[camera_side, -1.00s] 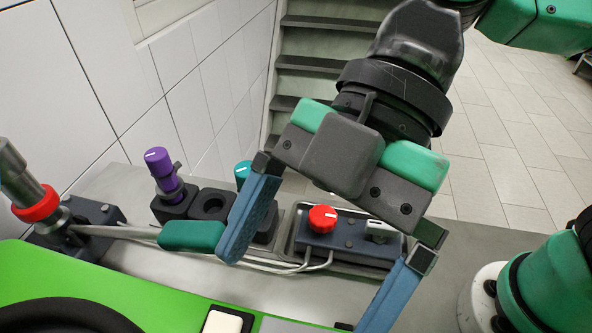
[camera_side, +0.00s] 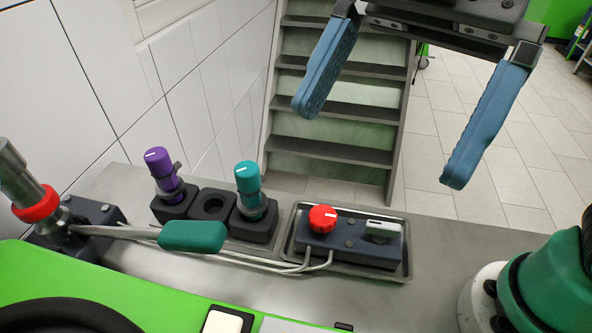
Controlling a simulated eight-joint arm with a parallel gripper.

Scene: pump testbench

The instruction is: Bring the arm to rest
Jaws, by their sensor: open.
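My gripper (camera_side: 377,145) is at the upper right of the side view, with two blue fingers spread wide apart. It is open and nothing is between the fingers. It hangs in the air above and behind the bench (camera_side: 330,303), clear of everything on it. The upper part of the gripper and the wrist are cut off by the top edge of the picture.
A purple-capped cylinder (camera_side: 160,166) and a teal-capped cylinder (camera_side: 248,178) stand in black holders, with an empty holder (camera_side: 212,206) between. A tray (camera_side: 408,268) holds a block with a red knob (camera_side: 322,218). A green-handled lever (camera_side: 194,236) lies left. Steps (camera_side: 335,150) rise behind.

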